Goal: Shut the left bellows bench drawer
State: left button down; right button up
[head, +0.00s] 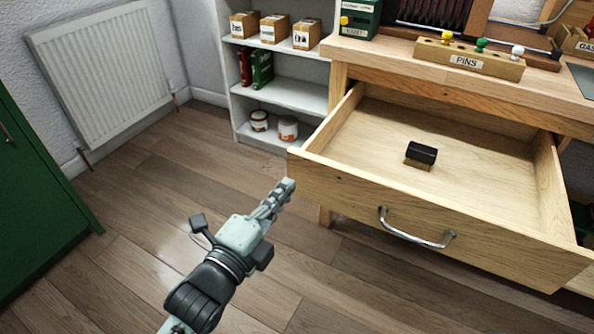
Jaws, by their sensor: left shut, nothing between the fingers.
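The wooden bench drawer (345,194) is pulled well out from under the bench top (400,64). Its front faces me and carries a curved metal handle (417,238). A small brush with a black top (422,153) lies inside on the drawer floor. My left gripper (287,187) is shut and empty, close to the left end of the drawer front. I cannot tell whether its tip touches the wood. My right gripper is not in view.
A white shelf unit (288,93) with boxes, books and tins stands behind the drawer's left side. A block of pins (468,60) sits on the bench. A radiator (100,73) and a green cabinet (35,190) are at the left. The floor in front is clear.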

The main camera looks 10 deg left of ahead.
aim_at(306, 163)
pick_arm(q)
jog(key=x, duration=0.4)
jog(key=shift+w, duration=0.25)
jog(key=shift+w+d, duration=0.25)
jog(key=shift+w, duration=0.3)
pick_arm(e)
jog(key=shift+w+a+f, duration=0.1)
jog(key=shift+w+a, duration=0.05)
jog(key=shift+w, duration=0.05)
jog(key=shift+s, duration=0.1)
